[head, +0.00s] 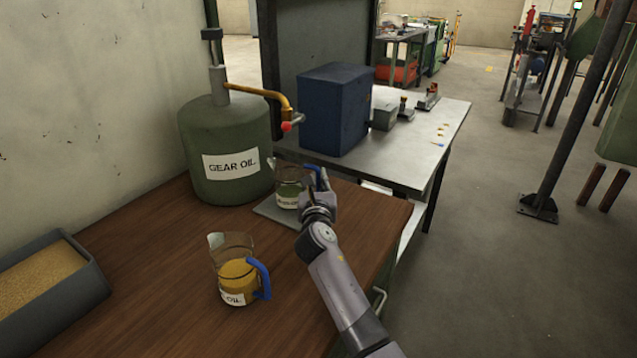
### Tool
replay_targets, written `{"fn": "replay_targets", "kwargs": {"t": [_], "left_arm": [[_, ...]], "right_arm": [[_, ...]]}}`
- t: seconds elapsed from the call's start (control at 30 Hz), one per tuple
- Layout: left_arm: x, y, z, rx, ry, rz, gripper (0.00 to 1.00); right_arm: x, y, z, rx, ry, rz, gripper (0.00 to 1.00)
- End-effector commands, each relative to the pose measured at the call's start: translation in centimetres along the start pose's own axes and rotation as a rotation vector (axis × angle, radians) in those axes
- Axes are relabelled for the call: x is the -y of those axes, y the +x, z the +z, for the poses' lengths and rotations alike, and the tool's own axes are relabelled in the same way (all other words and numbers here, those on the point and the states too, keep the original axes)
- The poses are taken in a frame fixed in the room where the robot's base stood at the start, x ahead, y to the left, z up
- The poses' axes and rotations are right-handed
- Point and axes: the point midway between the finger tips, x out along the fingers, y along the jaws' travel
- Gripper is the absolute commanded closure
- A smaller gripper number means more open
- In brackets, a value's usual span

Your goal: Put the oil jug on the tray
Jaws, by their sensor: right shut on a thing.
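A second clear jug (236,272) with amber oil, a blue handle and a label reading "OIL" stands apart on the wooden bench, nearer to me. My left gripper is not in view.
The green gear oil tank (222,140) has a brass spout (262,93) with a red tip above and left of the held jug. A bin of grain-like material (40,283) is at the left. A blue box (335,110) stands on the metal table behind.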

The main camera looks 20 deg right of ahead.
Motion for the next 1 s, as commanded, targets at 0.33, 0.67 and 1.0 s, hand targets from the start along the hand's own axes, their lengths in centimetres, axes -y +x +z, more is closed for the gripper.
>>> {"fn": "replay_targets", "kwargs": {"t": [0.33,0.67,1.0], "left_arm": [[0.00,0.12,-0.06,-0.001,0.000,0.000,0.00],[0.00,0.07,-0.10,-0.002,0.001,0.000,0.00],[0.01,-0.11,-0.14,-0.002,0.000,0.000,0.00]], "right_arm": [[0.06,0.03,-0.24,0.001,-0.002,-0.001,0.91],[0.06,0.03,-0.18,0.001,-0.001,-0.001,0.71],[0.05,-0.16,0.11,0.000,0.000,-0.001,0.71]]}}
